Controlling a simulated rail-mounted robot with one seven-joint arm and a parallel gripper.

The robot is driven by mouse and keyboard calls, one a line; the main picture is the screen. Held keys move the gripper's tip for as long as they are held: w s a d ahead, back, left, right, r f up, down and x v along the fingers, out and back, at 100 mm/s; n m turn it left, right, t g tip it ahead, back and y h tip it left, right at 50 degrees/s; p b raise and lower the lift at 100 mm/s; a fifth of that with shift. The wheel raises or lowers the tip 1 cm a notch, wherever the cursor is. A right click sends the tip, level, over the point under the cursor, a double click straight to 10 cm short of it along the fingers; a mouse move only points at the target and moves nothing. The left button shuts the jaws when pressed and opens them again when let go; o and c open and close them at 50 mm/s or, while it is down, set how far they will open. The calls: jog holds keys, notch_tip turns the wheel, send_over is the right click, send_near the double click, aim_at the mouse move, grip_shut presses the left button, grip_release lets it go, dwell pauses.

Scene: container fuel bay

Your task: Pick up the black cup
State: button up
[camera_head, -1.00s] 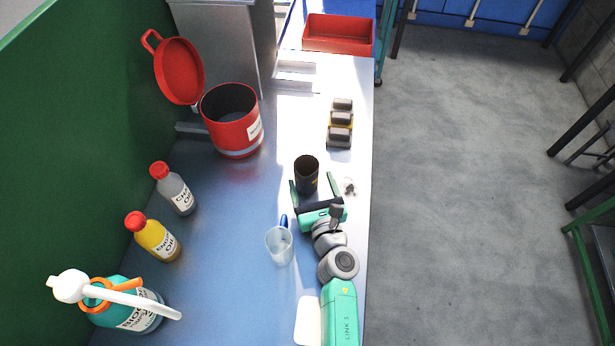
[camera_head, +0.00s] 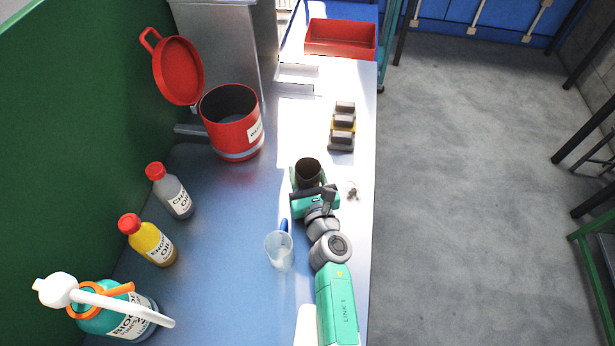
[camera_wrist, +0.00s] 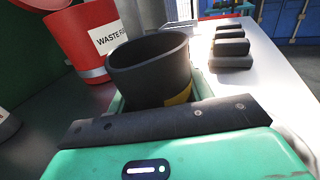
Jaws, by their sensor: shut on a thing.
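The black cup (camera_head: 308,170) stands upright on the bench in the head view, with its open mouth facing up. In the wrist view the black cup (camera_wrist: 152,68) fills the space just past the dark gripper bar, and a yellow patch shows on its lower right side. My gripper (camera_head: 309,184) has its green fingers on both sides of the cup and is shut on it. In the wrist view my gripper (camera_wrist: 158,100) hides the cup's base, so I cannot tell whether it touches the bench.
A clear measuring jug (camera_head: 279,252) stands left of my arm. A red waste bin (camera_head: 234,135) with its lid open, oil bottles (camera_head: 152,243) and a pump bottle (camera_head: 130,312) line the left. Several grey blocks (camera_head: 342,128) and small keys (camera_head: 351,190) lie nearby. A red tray (camera_head: 340,38) is at the back.

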jog(key=shift+r, duration=0.1)
notch_tip(320, 180, up, 10)
jog(key=p, duration=0.7)
jog(key=shift+p, duration=0.4)
